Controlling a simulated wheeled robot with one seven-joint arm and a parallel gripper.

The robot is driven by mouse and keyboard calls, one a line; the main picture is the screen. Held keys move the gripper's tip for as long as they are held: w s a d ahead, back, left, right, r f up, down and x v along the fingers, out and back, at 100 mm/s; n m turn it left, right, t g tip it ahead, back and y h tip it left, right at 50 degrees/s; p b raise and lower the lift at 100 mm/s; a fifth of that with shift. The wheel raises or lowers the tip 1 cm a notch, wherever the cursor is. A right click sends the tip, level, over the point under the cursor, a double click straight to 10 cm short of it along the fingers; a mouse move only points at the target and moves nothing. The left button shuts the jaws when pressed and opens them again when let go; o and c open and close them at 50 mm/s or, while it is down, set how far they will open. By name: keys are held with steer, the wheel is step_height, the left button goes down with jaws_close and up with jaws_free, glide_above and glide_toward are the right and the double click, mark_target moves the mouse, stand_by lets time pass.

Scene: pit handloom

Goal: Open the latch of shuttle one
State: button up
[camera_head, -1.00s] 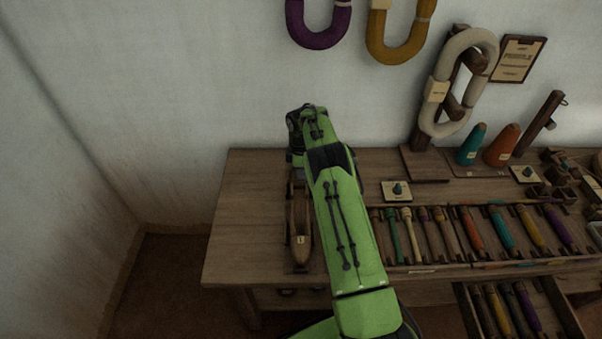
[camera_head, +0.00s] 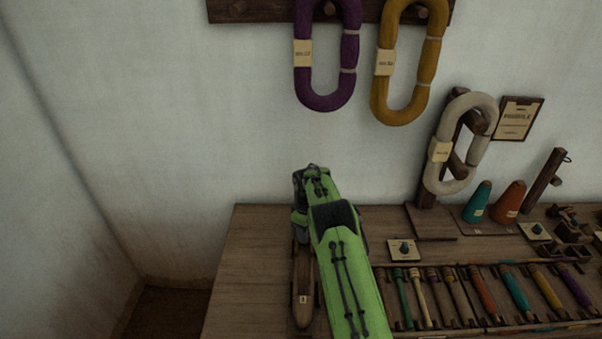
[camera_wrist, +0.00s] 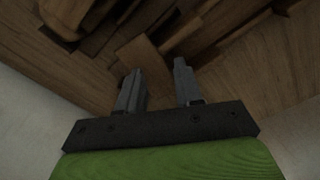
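A wooden shuttle (camera_head: 303,290) with a small pale tag lies lengthwise near the left end of the table (camera_head: 250,265). My green arm covers its far part in the head view, and I cannot make out its latch. In the wrist view my gripper (camera_wrist: 159,88) has its two grey fingers apart with nothing between them. Brown wooden pieces (camera_wrist: 140,55) lie beyond the fingertips in that view; I cannot tell which of them belongs to the shuttle. The gripper's fingers are hidden in the head view.
A rack of coloured bobbins (camera_head: 480,293) lies right of my arm. A small tagged knob (camera_head: 403,248), a green cone (camera_head: 478,201) and an orange cone (camera_head: 508,202) stand behind it. Purple yarn (camera_head: 328,55) and yellow yarn (camera_head: 405,65) hang on the wall. The table's left end is bare.

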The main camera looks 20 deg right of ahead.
steer(key=m, duration=0.4)
steer(key=shift+s+a+r+m, duration=0.1)
steer(key=shift+a+r+m, duration=0.1)
steer(key=shift+m, duration=0.2)
steer(key=m, duration=0.4)
steer(key=shift+a+f+m+b, duration=0.1)
steer(key=shift+f+m+b, duration=0.2)
steer(key=shift+m+b, duration=0.1)
steer(key=shift+m, duration=1.1)
step_height(320, 180, up, 18)
steer(key=p, duration=0.5)
steer(key=s+a+r+t+p, duration=0.1)
steer(key=s+a+r, duration=0.1)
steer(key=r, duration=0.5)
steer(key=s+a+r+n+p, duration=0.1)
steer(key=s+a+r, duration=0.1)
steer(key=s+r, duration=0.3)
step_height(320, 180, up, 4)
steer(key=shift+s+a+f+n+t+p, duration=0.2)
steer(key=shift+s+a+n+t+p, duration=0.1)
steer(key=shift+a+t+p, duration=0.1)
steer(key=shift+w, duration=0.1)
